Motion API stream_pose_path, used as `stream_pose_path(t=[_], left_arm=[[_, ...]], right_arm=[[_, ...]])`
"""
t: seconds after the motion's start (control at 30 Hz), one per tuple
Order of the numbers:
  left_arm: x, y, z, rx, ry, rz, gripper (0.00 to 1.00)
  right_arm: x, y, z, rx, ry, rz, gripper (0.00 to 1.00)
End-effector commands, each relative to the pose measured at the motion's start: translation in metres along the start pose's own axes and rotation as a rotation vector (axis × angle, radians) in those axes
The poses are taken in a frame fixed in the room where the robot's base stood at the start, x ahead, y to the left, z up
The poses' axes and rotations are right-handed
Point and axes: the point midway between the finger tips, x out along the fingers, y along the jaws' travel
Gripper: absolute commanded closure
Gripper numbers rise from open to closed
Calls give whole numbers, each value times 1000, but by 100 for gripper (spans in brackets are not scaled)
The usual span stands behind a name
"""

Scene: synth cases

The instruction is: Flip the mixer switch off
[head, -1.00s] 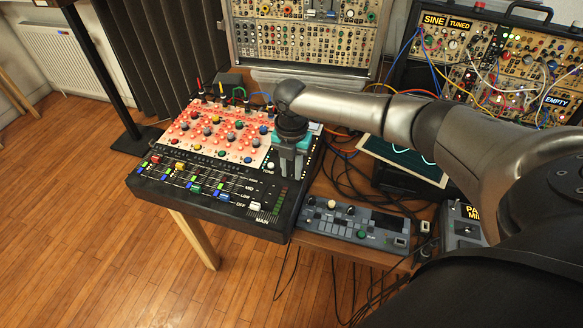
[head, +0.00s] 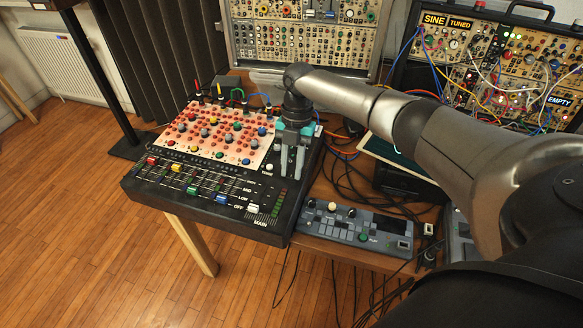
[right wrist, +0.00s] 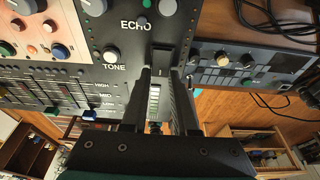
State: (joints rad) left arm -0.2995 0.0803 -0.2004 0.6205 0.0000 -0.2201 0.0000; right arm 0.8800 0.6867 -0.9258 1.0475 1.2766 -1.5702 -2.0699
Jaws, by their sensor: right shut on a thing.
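The mixer (head: 205,218) is a black console on the table, with a pale knob panel and coloured faders. My right gripper (head: 291,172) points down over its right side, above the level meter. In the right wrist view the fingers (right wrist: 165,76) are close together below the ECHO label, shut on a small dark piece that looks like the mixer switch (right wrist: 163,58). The fingers hide most of it, so I cannot read its position. The mixer's knob lights look dim. My left gripper is not in view.
A grey-blue desktop synth (head: 355,226) lies right of the mixer, with loose cables (head: 345,175) behind it. A small screen (head: 398,158) with no visible trace stands partly behind my arm. Modular racks (head: 300,40) stand at the back.

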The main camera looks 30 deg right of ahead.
Motion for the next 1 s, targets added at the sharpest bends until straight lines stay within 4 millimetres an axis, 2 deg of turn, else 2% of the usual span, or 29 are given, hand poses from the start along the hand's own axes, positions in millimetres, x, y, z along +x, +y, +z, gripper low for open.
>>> stream_pose_path(t=[0.07, 0.1, 0.33, 0.67, 0.83, 1.0], left_arm=[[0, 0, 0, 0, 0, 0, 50], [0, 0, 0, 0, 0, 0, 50], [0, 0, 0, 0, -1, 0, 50], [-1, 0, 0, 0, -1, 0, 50], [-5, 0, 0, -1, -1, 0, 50], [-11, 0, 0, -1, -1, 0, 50]], right_arm=[[-1, -1, 1, 3, -3, 0, 100], [-1, -1, 1, 3, -3, 0, 69], [0, 0, 1, 1, -2, 0, 43], [-4, 0, 0, 0, -2, 1, 43], [-29, 0, 0, 0, -4, 3, 43], [-71, 1, 0, 0, -5, 4, 43]])
